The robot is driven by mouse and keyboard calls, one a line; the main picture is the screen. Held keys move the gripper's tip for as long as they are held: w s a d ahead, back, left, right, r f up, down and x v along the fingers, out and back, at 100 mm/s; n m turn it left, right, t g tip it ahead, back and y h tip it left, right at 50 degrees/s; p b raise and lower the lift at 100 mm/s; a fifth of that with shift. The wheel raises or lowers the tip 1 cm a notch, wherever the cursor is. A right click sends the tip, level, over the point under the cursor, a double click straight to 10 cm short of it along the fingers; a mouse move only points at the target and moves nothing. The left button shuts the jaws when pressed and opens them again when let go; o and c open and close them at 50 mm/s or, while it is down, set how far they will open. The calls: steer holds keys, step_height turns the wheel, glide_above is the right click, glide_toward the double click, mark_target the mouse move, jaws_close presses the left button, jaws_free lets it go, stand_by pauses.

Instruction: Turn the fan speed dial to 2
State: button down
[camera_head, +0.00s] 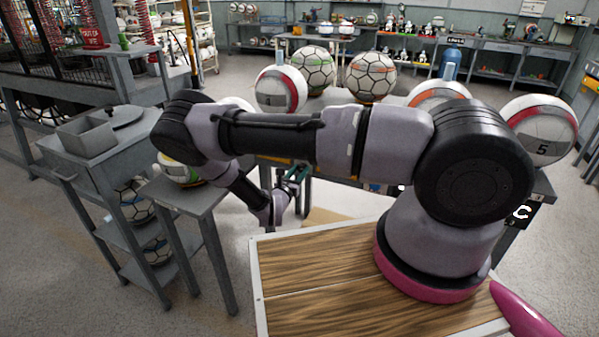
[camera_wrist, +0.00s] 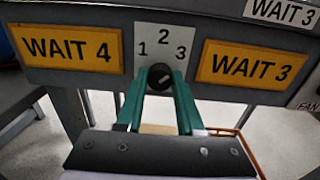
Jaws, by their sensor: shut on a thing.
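A small round black dial (camera_wrist: 160,75) sits on a white plate (camera_wrist: 148,34) marked 1, 2 and 3, on the grey front of a table. The 1 is at upper left of the dial, the 2 above it and the 3 at upper right. My gripper (camera_wrist: 160,84) has its two teal fingers on either side of the dial and is shut on it. A small pale mark shows on the dial's face, but I cannot tell which number it points to. In the head view my gripper (camera_head: 296,176) is below the table edge; the dial is hidden there.
Yellow signs reading WAIT 4 (camera_wrist: 72,49) and WAIT 3 (camera_wrist: 249,65) flank the plate. A partly cut-off FAN label (camera_wrist: 308,105) is at the right edge. Several balls, one with a red band (camera_head: 281,90), rest on the table. A grey stand (camera_head: 180,194) is left of my arm.

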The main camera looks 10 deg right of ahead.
steer(key=shift+n, duration=4.2)
steer(key=c, duration=0.5)
jaws_free()
steer(key=shift+a, duration=0.15)
steer(key=v, duration=1)
steer(key=shift+s+a+r, duration=0.15)
steer(key=shift+s, duration=0.15)
